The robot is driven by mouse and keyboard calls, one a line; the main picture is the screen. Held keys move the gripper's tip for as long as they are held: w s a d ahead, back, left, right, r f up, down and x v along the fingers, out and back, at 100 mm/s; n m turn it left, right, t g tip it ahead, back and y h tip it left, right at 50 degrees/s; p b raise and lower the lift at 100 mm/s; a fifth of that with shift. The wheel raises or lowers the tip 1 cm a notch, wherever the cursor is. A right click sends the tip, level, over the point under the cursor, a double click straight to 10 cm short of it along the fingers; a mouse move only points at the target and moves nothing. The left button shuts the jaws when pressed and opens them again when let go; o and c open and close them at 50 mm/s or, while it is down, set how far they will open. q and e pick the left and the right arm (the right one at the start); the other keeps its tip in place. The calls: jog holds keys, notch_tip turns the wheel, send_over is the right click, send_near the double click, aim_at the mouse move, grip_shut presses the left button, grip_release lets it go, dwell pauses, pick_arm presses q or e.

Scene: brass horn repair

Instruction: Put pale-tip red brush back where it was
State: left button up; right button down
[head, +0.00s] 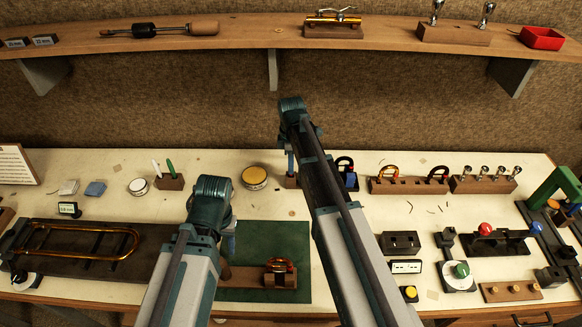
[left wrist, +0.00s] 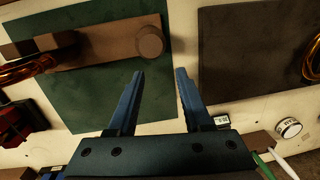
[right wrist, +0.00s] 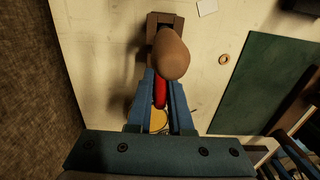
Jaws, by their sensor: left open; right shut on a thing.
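In the right wrist view my right gripper (right wrist: 160,88) is shut on the red brush (right wrist: 160,93), whose red part shows between the fingers. A rounded tan end (right wrist: 168,54) sits past the fingertips and covers part of a small wooden block (right wrist: 157,22). I cannot tell whether the brush touches the block or is in it. In the head view this gripper (head: 291,163) is at the same block (head: 291,182), behind the green mat; the brush is not clear there. My left gripper (left wrist: 160,72) is open and empty over the bench, near the mat's edge.
A yellow-lidded tin (head: 255,177) stands left of the block. A holder (head: 170,183) with white and green sticks is further left. A blue item (head: 350,180) and a horn-part rack (head: 400,186) are to the right. The green mat (head: 265,240) lies in front.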

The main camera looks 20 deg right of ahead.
jog(key=shift+f, duration=0.2)
jog(key=c, duration=0.8)
grip_release()
jog(key=shift+r, duration=0.15)
notch_tip(320, 180, up, 12)
jog(key=p, duration=1.2)
jog(key=shift+r, duration=0.1)
jog(key=s+a+m, duration=0.3)
jog(key=s+a, duration=0.1)
jog(key=s, duration=0.4)
jog(key=s+a+m, duration=0.4)
jog(key=s+a, duration=0.1)
jog(key=s, duration=0.3)
jog(key=s+a+m+h, duration=0.1)
jog(key=s+a+m, duration=0.3)
jog(key=s, duration=0.4)
jog(key=shift+a, duration=0.15)
